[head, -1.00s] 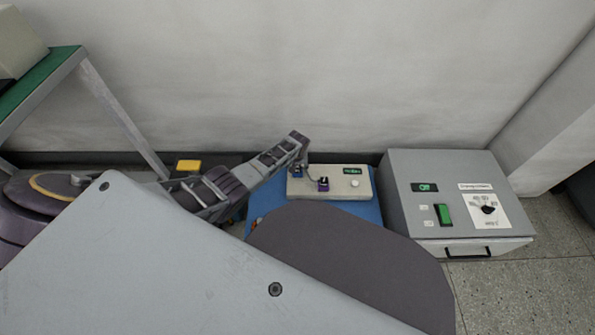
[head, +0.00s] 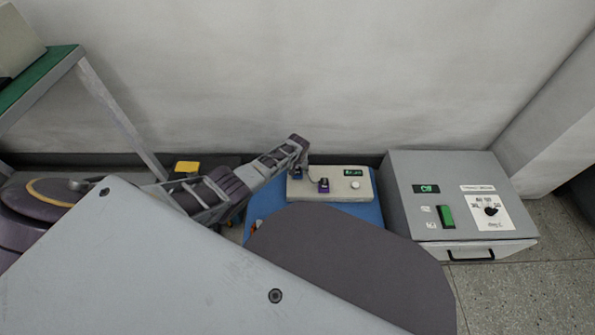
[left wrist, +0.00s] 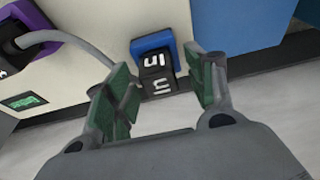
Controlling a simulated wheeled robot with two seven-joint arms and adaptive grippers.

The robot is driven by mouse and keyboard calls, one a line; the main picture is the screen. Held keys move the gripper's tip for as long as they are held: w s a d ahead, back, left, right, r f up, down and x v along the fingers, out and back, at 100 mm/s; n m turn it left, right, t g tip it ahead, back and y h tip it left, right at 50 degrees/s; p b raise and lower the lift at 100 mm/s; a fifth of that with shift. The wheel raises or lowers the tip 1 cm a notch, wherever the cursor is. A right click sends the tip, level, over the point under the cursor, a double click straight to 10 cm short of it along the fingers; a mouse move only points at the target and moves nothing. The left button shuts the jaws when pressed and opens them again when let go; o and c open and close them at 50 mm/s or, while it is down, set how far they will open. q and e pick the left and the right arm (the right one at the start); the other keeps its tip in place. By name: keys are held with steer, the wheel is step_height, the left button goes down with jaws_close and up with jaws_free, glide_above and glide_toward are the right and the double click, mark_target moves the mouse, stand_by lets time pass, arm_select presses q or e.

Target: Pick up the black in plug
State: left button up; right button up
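The black plug (left wrist: 158,78), with white lettering, sits at the blue socket (left wrist: 153,44) on the side of the cream box (head: 350,193). My left gripper (left wrist: 165,88) is open, with one green-padded finger on each side of the plug. The fingers appear apart from it, and I see a gap to the right finger. In the head view my left gripper (head: 298,152) reaches the box's left end, and the black plug is mostly hidden there. A purple socket (head: 323,186) with another dark plug and a grey cable is beside it. My right gripper is not in view.
The cream box stands on a blue surface (head: 262,205) against the wall. A grey control box (head: 405,200) with a green switch and dial is on the right. A green-topped table (head: 40,75) is at left, with a yellow object (head: 187,167) near its leg.

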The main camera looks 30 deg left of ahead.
arm_select(q)
steer(key=c, duration=1.1)
steer(key=shift+r, duration=0.15)
steer(key=shift+c, duration=0.2)
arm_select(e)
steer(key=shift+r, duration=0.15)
arm_select(q)
steer(key=shift+r+p, duration=1.15)
steer(key=shift+r, duration=0.25)
step_height(320, 180, up, 6)
steer(key=p, duration=0.3)
steer(key=shift+f+p, duration=0.2)
steer(key=shift+p, duration=0.1)
steer(key=shift+r+p, duration=0.35)
steer(key=shift+r, duration=0.35)
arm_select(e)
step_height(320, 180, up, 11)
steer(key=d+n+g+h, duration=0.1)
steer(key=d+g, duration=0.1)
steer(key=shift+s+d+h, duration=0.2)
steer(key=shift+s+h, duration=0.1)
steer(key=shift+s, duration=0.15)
